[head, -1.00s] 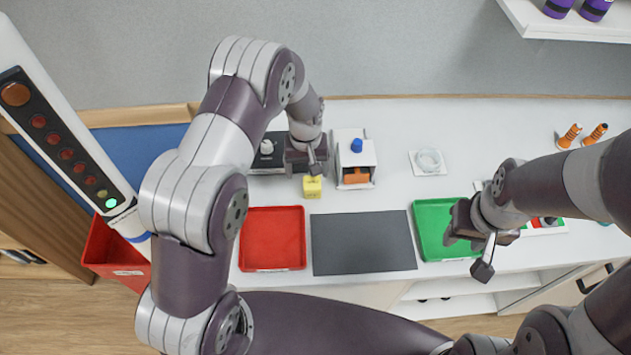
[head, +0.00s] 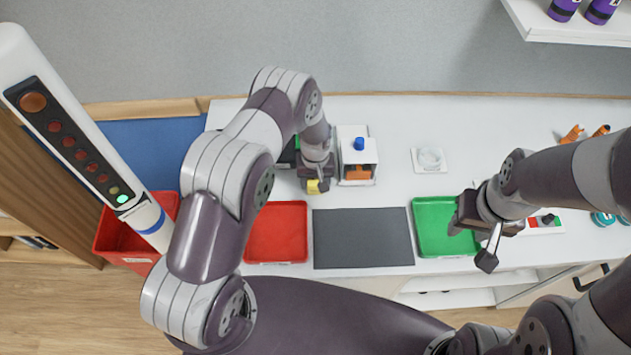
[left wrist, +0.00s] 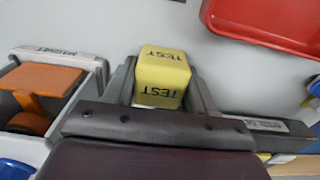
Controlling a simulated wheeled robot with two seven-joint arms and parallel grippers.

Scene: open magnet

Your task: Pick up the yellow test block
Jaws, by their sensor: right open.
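The yellow test block (head: 318,187) is on the white table behind the red tray, partly hidden by my left gripper (head: 316,180) in the head view. In the left wrist view the block (left wrist: 162,75) shows "TEST" on two faces. It is between the two fingers of my left gripper (left wrist: 163,88), one close on each side. I cannot tell whether they press on it. My right gripper (head: 482,232) is open and empty over the right side of the green tray.
A white magnet box (head: 356,142) with a blue knob and orange part stands just right of the left gripper. A red tray (head: 275,205), a dark mat (head: 362,238) and a green tray (head: 424,202) line the front. A white dish (head: 429,159) lies behind.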

